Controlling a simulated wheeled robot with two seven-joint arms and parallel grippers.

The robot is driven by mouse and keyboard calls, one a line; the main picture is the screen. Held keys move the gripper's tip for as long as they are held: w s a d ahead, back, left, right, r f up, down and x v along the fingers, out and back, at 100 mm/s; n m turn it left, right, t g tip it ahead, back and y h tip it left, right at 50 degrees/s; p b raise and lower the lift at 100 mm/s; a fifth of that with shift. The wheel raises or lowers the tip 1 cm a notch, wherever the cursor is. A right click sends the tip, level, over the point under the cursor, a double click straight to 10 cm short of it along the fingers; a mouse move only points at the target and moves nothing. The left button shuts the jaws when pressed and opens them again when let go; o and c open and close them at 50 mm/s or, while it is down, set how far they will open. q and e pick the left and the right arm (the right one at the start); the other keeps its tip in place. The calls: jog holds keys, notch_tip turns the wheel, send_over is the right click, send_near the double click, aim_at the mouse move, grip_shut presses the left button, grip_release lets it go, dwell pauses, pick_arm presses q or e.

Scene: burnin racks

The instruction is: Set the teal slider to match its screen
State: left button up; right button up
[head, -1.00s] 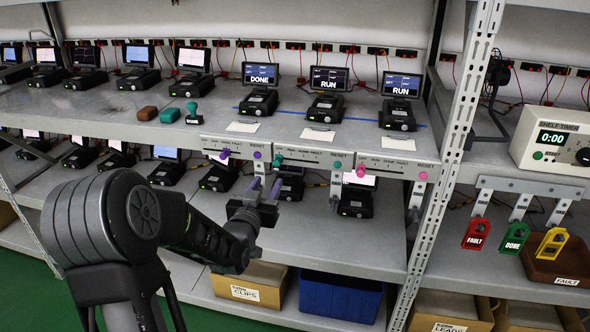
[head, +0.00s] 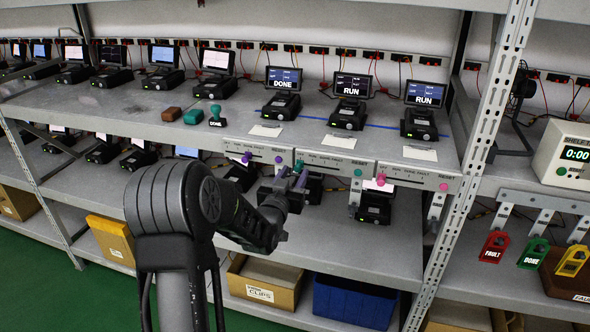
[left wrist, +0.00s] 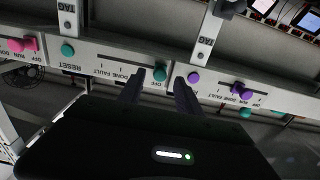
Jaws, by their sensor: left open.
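The teal slider knob (head: 299,165) sits at the left end of its slot on the middle white panel (head: 335,168), by the OFF mark. In the left wrist view, the teal knob (left wrist: 160,74) shows between the fingertips. My left gripper (head: 292,177) is open, its two fingers pointing at the panel, one on each side of the knob; whether they touch it I cannot tell. The screen (head: 352,84) above this panel reads RUN. The teal RESET button (head: 357,172) is at the panel's right end. My right gripper is not in view.
A purple button (left wrist: 194,78) lies close beside one finger. The purple slider (head: 246,157) and pink slider (head: 381,178) are on neighbouring panels. Tag strips hang below the panels. A rack post (head: 480,130) stands at right; a blue bin (head: 352,302) is below.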

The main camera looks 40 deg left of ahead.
pick_arm(q)
jog(key=shift+w+a, duration=0.2)
jog(key=shift+w, duration=0.45)
grip_shut()
dwell(1.0)
